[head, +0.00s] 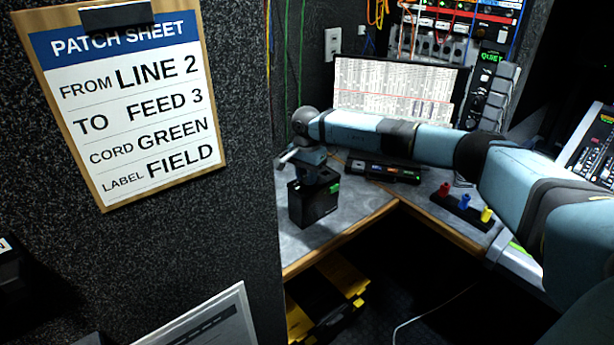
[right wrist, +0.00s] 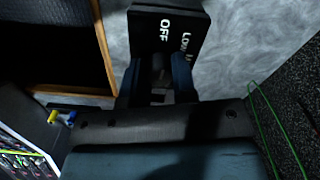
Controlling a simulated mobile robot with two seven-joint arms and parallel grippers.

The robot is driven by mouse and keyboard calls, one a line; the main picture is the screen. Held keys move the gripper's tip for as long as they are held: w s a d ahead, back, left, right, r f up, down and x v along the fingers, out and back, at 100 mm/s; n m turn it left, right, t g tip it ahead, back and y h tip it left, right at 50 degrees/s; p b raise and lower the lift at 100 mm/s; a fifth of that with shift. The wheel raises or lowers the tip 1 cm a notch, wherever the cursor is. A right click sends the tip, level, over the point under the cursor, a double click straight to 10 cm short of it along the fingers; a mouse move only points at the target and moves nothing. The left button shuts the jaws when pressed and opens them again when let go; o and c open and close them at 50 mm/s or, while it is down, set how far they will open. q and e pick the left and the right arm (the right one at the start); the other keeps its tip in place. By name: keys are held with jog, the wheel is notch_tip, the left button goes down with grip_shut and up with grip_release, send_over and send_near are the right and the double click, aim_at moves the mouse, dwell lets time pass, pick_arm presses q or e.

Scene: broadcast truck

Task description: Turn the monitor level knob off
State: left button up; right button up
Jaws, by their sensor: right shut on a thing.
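A small black box (head: 316,206) stands on the grey desk under my right gripper (head: 317,178). It has a green mark near its top right edge. In the right wrist view, the box top (right wrist: 168,32) carries white lettering that reads "OFF" and, partly cut off, "LOW". My right gripper (right wrist: 157,80) points down at the box, its two fingers shut on the knob, which is mostly hidden between them. I cannot tell where the knob points. My left gripper is in neither view.
A dark device (head: 385,171) lies behind the box, with a monitor (head: 398,91) beyond. A black strip with red, blue and yellow plugs (head: 462,208) lies to the right. A patch sheet clipboard (head: 138,105) hangs on the left partition. Green cords (right wrist: 268,130) hang beside the gripper.

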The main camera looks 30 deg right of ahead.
jog(key=shift+n, duration=0.6)
jog(key=o, duration=0.9)
jog(key=shift+o, duration=0.2)
jog(key=shift+r, duration=0.15)
notch_tip(320, 180, up, 14)
jog(key=p, duration=0.1)
jog(key=shift+f, duration=0.25)
